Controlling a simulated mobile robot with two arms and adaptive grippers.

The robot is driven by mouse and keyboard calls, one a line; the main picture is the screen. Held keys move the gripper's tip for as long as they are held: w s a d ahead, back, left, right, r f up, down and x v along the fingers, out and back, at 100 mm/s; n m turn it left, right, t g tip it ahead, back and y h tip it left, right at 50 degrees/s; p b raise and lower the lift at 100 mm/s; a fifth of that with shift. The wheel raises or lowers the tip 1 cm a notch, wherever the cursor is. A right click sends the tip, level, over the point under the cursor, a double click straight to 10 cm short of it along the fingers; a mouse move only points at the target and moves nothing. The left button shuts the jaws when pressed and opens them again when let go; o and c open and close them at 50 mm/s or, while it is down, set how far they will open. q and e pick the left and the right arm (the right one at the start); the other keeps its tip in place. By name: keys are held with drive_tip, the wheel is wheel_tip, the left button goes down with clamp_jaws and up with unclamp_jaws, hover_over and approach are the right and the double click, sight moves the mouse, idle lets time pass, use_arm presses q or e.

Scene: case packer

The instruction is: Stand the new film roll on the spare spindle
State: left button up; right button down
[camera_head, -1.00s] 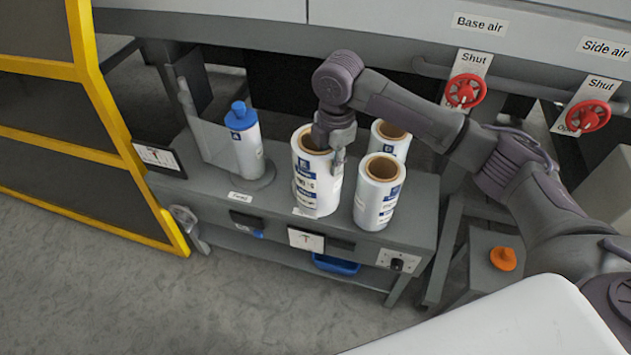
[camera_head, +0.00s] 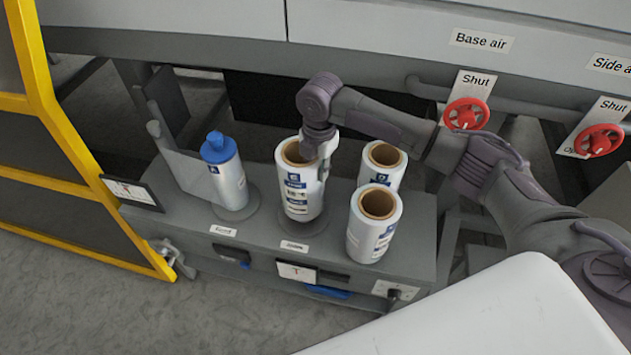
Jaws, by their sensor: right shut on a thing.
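The film roll (camera_head: 297,200) is a white cylinder with a brown core and blue-and-black printing. It stands upright over a round grey base plate (camera_head: 297,229) on the bench. The spindle is hidden by the roll, and I cannot tell whether the roll rests on the plate. My right gripper (camera_head: 318,152) comes from above and is shut on the right side of the roll's top rim, with one finger outside the wall. My left gripper is not in view.
Two more white rolls stand just right, one in front (camera_head: 374,228) and one behind (camera_head: 382,166). A blue-capped cylinder (camera_head: 227,180) stands on the left plate. A yellow frame (camera_head: 60,130) is at left. Red valve wheels (camera_head: 466,114) are at upper right.

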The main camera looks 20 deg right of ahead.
sight(302, 195)
drive_tip(key=shift+w+f, duration=0.1)
drive_tip(key=shift+f, duration=0.45)
wheel_tip(302, 195, down, 4)
drive_tip(key=shift+w+r, duration=0.1)
drive_tip(key=shift+r, duration=0.1)
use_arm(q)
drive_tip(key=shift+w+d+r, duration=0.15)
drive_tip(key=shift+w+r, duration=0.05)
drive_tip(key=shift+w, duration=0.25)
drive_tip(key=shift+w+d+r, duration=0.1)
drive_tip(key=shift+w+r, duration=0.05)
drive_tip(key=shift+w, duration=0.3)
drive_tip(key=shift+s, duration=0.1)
use_arm(e)
drive_tip(key=shift+f, duration=0.1)
drive_tip(key=c, duration=1)
unclamp_jaws()
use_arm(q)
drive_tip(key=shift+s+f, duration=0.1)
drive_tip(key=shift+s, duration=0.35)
